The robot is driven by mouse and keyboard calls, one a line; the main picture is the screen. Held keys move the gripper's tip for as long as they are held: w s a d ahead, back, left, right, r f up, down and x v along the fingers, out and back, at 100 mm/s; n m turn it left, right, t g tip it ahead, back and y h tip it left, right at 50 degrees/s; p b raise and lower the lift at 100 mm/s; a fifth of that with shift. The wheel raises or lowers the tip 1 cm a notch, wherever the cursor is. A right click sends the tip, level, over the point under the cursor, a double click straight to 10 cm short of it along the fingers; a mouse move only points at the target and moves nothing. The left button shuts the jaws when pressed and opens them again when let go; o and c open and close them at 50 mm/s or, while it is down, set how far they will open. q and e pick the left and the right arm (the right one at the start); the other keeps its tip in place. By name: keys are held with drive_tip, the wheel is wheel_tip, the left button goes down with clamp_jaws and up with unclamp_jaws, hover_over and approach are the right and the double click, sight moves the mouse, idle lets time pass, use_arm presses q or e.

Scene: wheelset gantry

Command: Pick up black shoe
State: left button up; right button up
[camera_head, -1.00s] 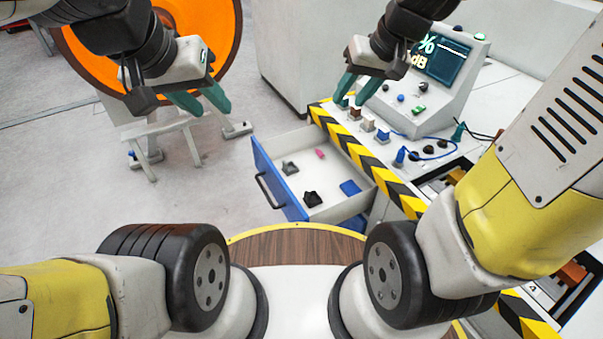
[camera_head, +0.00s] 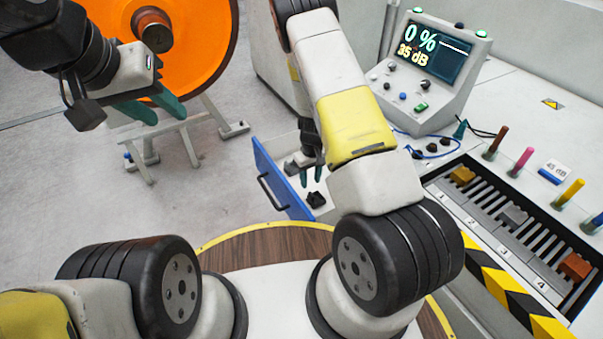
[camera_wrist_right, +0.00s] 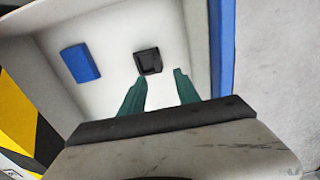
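The black shoe (camera_head: 316,199) is a small dark block lying on the white floor of the open drawer (camera_head: 267,172). It also shows in the right wrist view (camera_wrist_right: 148,62), just beyond the fingertips. My right gripper (camera_head: 311,180) points down into the drawer above the shoe, and in the wrist view its two green fingers (camera_wrist_right: 160,80) stand apart with nothing between them. My left gripper (camera_head: 163,107) hangs at the upper left in front of the orange wheel, with its green fingers spread and empty.
The drawer's blue front and the drawer walls stand close around my right gripper. A blue block (camera_wrist_right: 80,63) lies in the drawer beside the shoe. A console with a screen (camera_head: 435,51) and a slotted rack (camera_head: 505,228) are at the right.

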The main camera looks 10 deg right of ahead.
sight(311, 194)
wheel_tip(311, 194, down, 9)
drive_tip(key=shift+d+r, duration=0.15)
drive_tip(key=shift+r, duration=0.05)
clamp_jaws()
idle(0.3)
